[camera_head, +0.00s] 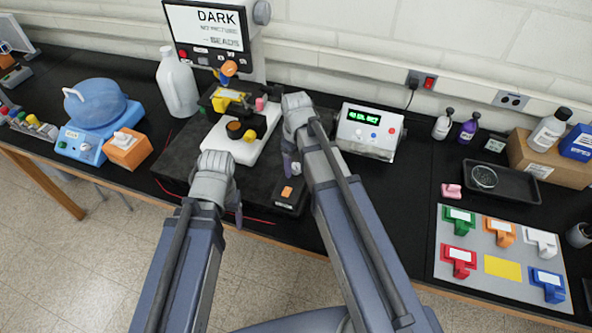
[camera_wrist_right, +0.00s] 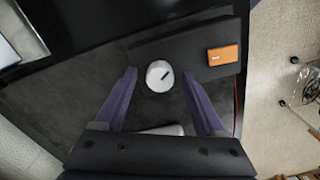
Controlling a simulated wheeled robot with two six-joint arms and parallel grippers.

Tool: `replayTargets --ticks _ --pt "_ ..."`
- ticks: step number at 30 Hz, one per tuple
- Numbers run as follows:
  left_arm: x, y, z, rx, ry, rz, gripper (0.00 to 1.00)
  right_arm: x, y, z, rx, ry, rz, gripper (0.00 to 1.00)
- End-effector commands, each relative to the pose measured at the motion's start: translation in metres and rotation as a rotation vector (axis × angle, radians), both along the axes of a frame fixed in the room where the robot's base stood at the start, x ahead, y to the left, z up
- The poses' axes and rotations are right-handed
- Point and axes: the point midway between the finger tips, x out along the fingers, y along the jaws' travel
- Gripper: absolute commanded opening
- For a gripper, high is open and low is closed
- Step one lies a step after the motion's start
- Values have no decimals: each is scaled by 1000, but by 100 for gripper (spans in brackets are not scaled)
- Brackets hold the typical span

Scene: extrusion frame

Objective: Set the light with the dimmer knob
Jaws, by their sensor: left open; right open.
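The round white dimmer knob (camera_wrist_right: 159,76) has a dark pointer line. It sits on a black box (camera_wrist_right: 190,50) with an orange rocker switch (camera_wrist_right: 224,55); the box (camera_head: 291,207) also shows in the head view. My right gripper (camera_wrist_right: 158,80) is open over the knob, one finger on either side with gaps; I cannot tell whether the fingertips are level with it. The microscope (camera_head: 238,122) stands left of my right arm, and its screen (camera_head: 209,27) reads DARK. My left gripper (camera_head: 238,213) is open and empty, apart from the box near the front edge.
A white jug (camera_head: 178,85), a blue device (camera_head: 92,118) and an orange box (camera_head: 127,148) stand at left. A meter with a green display (camera_head: 366,130) stands right of my right arm. A board with coloured clips (camera_head: 500,262) and a black tray (camera_head: 515,187) lie further right.

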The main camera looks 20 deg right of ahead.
Motion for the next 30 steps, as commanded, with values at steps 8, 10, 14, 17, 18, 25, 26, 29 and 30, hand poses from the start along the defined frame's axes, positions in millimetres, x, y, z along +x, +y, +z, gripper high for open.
replayTargets --ticks 8,10,14,17,18,25,26,29,30 --pt "0 0 -3 0 0 -1 72 0 0 -3 0 0 0 72" --pt "0 0 -3 0 0 -1 72 0 0 -3 0 0 0 70" --pt "0 0 -3 0 0 -1 72 0 0 -3 0 0 0 55" --pt "0 0 -3 0 0 -1 72 0 0 -3 0 0 0 44" --pt "0 0 -3 0 0 -1 72 0 0 -3 0 0 0 39" --pt "0 0 -3 0 0 -1 72 0 0 -3 0 0 0 13" --pt "0 0 -3 0 0 -1 72 0 0 -3 0 0 0 10" --pt "0 0 -3 0 0 -1 72 0 0 -3 0 0 0 0" --pt "0 0 -3 0 0 -1 72 0 0 -3 0 0 0 0"
